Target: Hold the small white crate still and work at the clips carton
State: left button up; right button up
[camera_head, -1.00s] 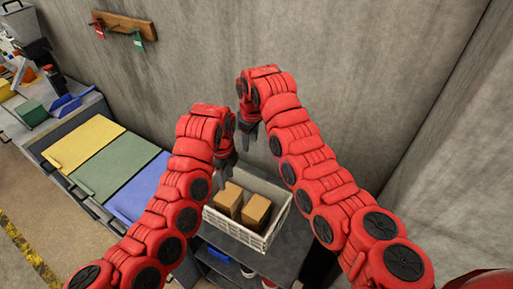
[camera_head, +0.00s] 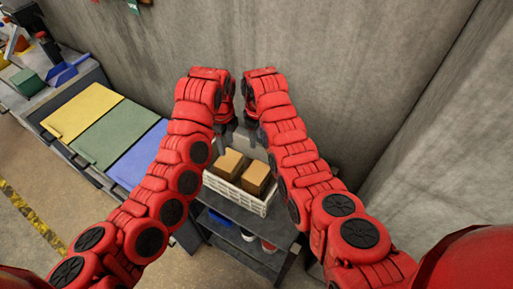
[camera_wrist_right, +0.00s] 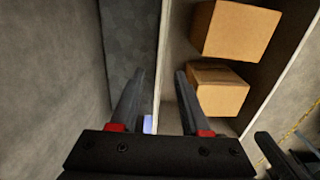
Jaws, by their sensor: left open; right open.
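The small white crate (camera_head: 238,198) stands on a dark shelf top below both grippers. Two brown cartons (camera_head: 228,162) (camera_head: 256,176) sit inside it; I cannot read which is the clips carton. In the right wrist view the cartons (camera_wrist_right: 236,32) (camera_wrist_right: 217,90) lie right of a pale crate wall (camera_wrist_right: 162,45). My right gripper (camera_wrist_right: 159,78) is open, its fingers appearing on either side of that wall; I cannot tell how deep. My left gripper (camera_head: 222,133) is open near the crate's far left side, its fingertips partly hidden. A dark finger-like part shows at the wrist view's lower right.
The grey wall (camera_head: 310,60) rises close behind the crate. Yellow, green and blue panels (camera_head: 82,111) lie on a bench to the left. The dark shelf unit (camera_head: 270,225) holds several items on its lower level, including a red and white container (camera_head: 268,246).

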aim_at(256, 148)
notch_tip(256, 148, down, 6)
jog(key=shift+f, duration=0.25)
jog(key=shift+c, duration=0.3)
grip_shut()
dwell(1.2)
